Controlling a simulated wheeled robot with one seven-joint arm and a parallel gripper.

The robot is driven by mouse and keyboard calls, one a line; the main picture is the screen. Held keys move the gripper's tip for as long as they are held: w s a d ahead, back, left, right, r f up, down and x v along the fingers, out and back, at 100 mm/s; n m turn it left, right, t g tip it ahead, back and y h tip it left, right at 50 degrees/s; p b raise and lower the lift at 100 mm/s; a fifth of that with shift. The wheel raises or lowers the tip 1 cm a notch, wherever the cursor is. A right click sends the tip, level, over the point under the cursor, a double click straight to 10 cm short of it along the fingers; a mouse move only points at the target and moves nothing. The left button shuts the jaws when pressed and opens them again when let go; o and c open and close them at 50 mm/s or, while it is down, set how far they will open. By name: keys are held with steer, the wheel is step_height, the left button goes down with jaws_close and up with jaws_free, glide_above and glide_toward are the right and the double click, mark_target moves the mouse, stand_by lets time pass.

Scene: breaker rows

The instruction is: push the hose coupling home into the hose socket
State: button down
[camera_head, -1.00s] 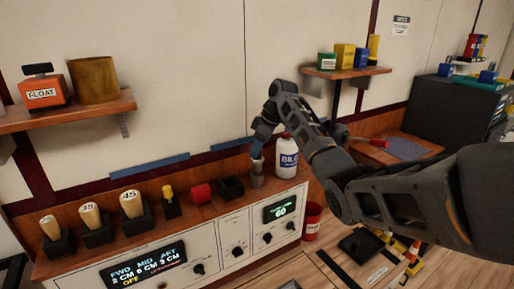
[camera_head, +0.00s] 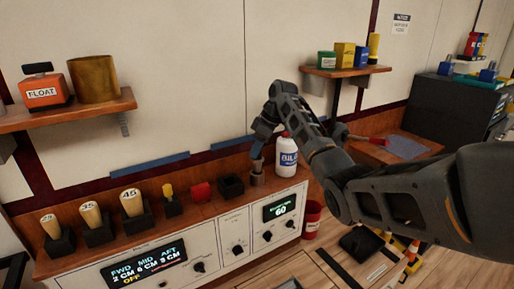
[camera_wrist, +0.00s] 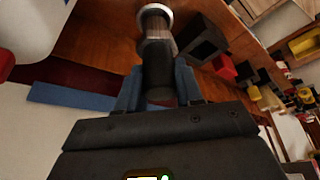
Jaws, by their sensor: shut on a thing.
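My gripper (camera_head: 256,153) points down at the right part of the console top, beside the white bottle. In the wrist view its two blue fingers (camera_wrist: 157,85) are shut on the dark cylindrical hose coupling (camera_wrist: 158,72). Beyond the coupling, in line with it, is a metallic cylinder with a bright round rim (camera_wrist: 155,14), which looks like the hose socket. In the head view a short grey metal hose socket (camera_head: 257,178) stands on the console directly below my fingers. Coupling and socket appear to meet, but I cannot tell how deep the coupling sits.
A white bottle (camera_head: 286,157) stands close to the right of my gripper. An open black box (camera_head: 231,187) and a red block (camera_head: 201,191) are to the left. A shelf (camera_head: 70,115) is on the left wall.

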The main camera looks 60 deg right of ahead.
mark_target(257, 160)
steer(key=shift+f+b, duration=1.05)
steer(key=shift+f, duration=1.25)
steer(key=c, duration=0.6)
jaws_free()
steer(key=shift+c, duration=0.2)
steer(key=v, duration=0.7)
steer(key=shift+s+r+b, duration=0.2)
steer(key=shift+r+b, duration=0.1)
steer(key=shift+b, duration=0.15)
